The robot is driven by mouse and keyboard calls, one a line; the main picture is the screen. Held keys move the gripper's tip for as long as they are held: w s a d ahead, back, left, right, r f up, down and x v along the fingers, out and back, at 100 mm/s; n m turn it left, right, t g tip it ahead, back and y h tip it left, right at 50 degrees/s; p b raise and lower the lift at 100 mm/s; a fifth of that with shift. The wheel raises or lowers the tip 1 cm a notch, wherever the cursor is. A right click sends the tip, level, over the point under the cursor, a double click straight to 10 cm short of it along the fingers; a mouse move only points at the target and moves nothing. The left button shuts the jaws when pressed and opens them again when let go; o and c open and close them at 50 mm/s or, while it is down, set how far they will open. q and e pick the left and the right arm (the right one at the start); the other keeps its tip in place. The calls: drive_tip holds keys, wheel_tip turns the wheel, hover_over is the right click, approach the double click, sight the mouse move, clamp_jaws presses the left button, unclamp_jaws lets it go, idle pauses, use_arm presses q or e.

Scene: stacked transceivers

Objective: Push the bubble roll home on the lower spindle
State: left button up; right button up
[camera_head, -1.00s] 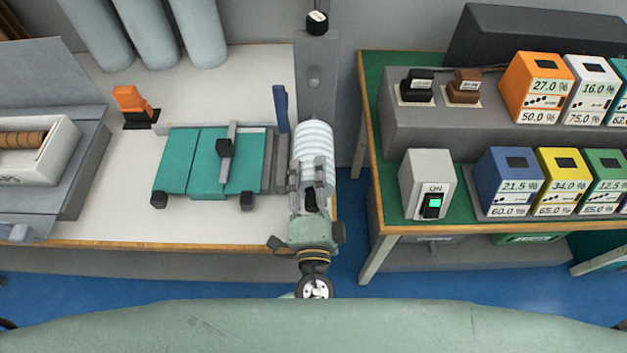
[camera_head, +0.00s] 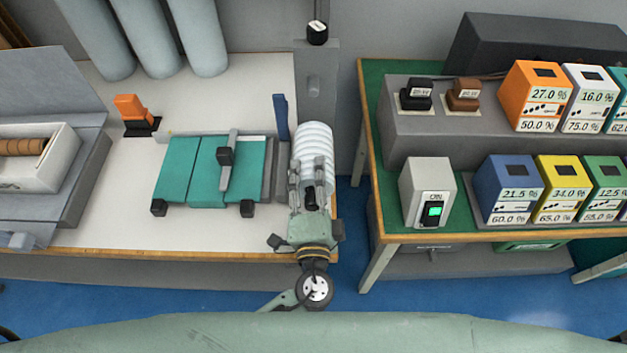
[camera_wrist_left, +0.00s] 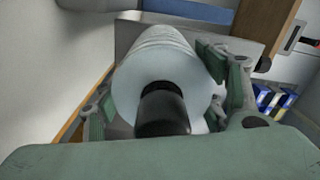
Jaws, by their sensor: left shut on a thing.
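The bubble roll (camera_head: 314,138) is a white ribbed cylinder at the right end of the white bench, below the grey upright stand (camera_head: 316,82). My left gripper (camera_head: 311,176) is shut around the near part of the roll. In the left wrist view the roll (camera_wrist_left: 158,58) lies between the green-grey fingers (camera_wrist_left: 160,95), its near end face towards the camera. A dark cylinder (camera_wrist_left: 163,108) sticks out of the centre of that face; I cannot tell whether it is the spindle tip or a core. The far end of the roll is hidden. My right gripper is out of view.
A teal-topped fixture (camera_head: 209,170) and a thin blue upright piece (camera_head: 281,117) stand just left of the roll. A black knob (camera_head: 317,32) sits higher on the stand. A green table (camera_head: 370,150) with coloured boxes is to the right, across a narrow gap.

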sight(314, 209)
use_arm(q)
drive_tip(key=shift+w, duration=1.15)
drive_tip(key=o, duration=1.8)
drive_tip(key=shift+c, duration=0.2)
drive_tip(key=s, duration=1.2)
